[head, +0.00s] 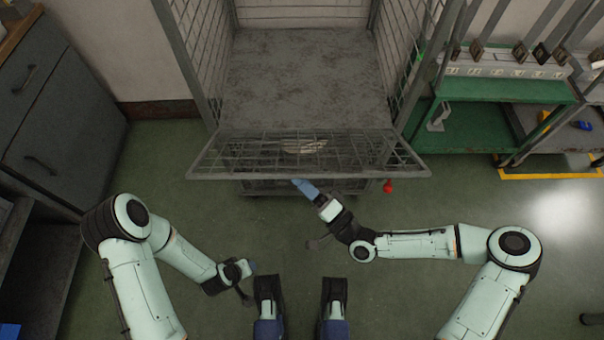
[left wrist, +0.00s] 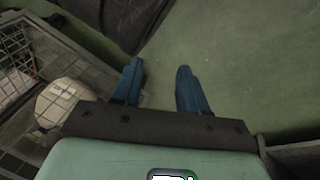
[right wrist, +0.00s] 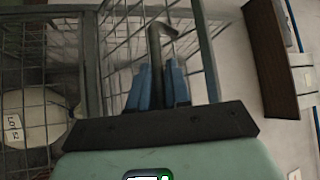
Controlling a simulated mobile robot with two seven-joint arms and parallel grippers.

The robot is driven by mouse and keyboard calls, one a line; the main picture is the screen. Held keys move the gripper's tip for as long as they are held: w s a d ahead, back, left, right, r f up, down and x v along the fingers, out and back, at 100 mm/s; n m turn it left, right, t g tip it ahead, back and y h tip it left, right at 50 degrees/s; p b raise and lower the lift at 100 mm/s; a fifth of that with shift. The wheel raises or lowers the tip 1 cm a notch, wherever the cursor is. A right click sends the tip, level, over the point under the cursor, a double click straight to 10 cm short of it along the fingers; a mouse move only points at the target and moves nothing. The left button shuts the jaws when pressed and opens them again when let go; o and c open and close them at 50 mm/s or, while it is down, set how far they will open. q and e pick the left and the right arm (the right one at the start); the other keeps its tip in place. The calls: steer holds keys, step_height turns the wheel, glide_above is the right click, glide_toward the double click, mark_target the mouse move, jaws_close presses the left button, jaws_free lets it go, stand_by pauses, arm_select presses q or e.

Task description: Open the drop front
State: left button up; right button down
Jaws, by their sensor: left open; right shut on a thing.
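The drop front (head: 240,160) is a grey wire-mesh panel across the front of the roll cage. It leans out from the cage toward me, its wide rail nearest me.
A red knob (head: 388,186) sits by the cage's lower right. A grey cabinet (head: 55,110) stands left, a green bench (head: 470,135) right. The green floor between me and the cage is clear.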

arm_select(q)
steer(key=s+f+g+b, duration=0.2)
steer(key=s+f, duration=0.2)
steer(key=s, duration=0.3)
steer(key=s+a+f+g+b, duration=0.1)
steer(key=s+f+g+b, duration=0.1)
steer(key=s+f, duration=0.3)
steer(key=shift+s+a+n+g+b, duration=0.3)
steer(key=shift+s+n+g+b, duration=0.1)
steer(key=shift+s+b, duration=0.4)
arm_select(e)
step_height(320, 180, down, 13)
steer(key=s+n+y, duration=0.1)
steer(key=s, duration=0.1)
steer(key=shift+n, duration=0.3)
arm_select(q)
steer(key=shift+s, duration=0.1)
arm_select(e)
steer(key=c, duration=1.2)
jaws_free()
steer(key=shift+r, duration=0.1)
